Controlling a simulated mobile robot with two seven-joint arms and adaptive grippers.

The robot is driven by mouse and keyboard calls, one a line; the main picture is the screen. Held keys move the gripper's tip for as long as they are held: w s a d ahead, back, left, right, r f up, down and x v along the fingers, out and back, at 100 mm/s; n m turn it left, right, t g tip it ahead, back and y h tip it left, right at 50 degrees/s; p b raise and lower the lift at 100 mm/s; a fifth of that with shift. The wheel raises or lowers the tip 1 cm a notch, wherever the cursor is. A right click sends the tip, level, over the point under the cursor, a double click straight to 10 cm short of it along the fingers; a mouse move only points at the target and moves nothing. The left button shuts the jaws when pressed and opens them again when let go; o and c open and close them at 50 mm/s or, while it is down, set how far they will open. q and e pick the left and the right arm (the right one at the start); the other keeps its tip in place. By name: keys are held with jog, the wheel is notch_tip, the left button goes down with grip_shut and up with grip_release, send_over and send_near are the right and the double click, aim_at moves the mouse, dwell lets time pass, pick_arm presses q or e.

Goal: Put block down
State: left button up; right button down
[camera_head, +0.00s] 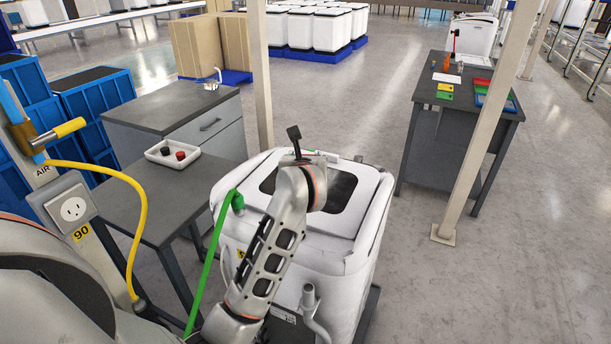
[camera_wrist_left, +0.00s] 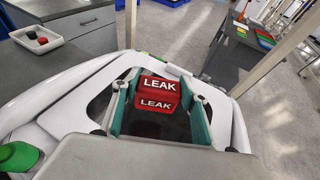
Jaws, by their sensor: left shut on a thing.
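A red block (camera_wrist_left: 158,92) with white LEAK lettering on two faces sits between the fingers of my left gripper (camera_wrist_left: 158,82) in the left wrist view. The gripper is shut on it, with a teal-lined finger on each side. Behind the block is the dark panel (camera_wrist_left: 93,108) in the top of a white machine (camera_head: 350,215). I cannot tell whether the block touches that panel. In the head view my left arm reaches over the machine, and its wrist hides the block. My right gripper is out of view.
A white tray (camera_head: 153,156) with a red and a black knob stands on the grey table (camera_head: 150,200) at left. A green hose (camera_head: 212,245) runs to the machine's top. A post (camera_head: 480,115) and a dark workbench (camera_head: 425,150) stand at right. Open floor (camera_head: 560,200) lies beyond.

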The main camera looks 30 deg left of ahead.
pick_arm(q)
jog(key=shift+f, duration=2.5)
jog(key=shift+f+b, duration=0.15)
jog(key=shift+b, duration=0.2)
jog(key=o, duration=1.1)
jog(key=shift+r, duration=0.25)
jog(key=v, duration=1.2)
jog(key=shift+f, duration=0.1)
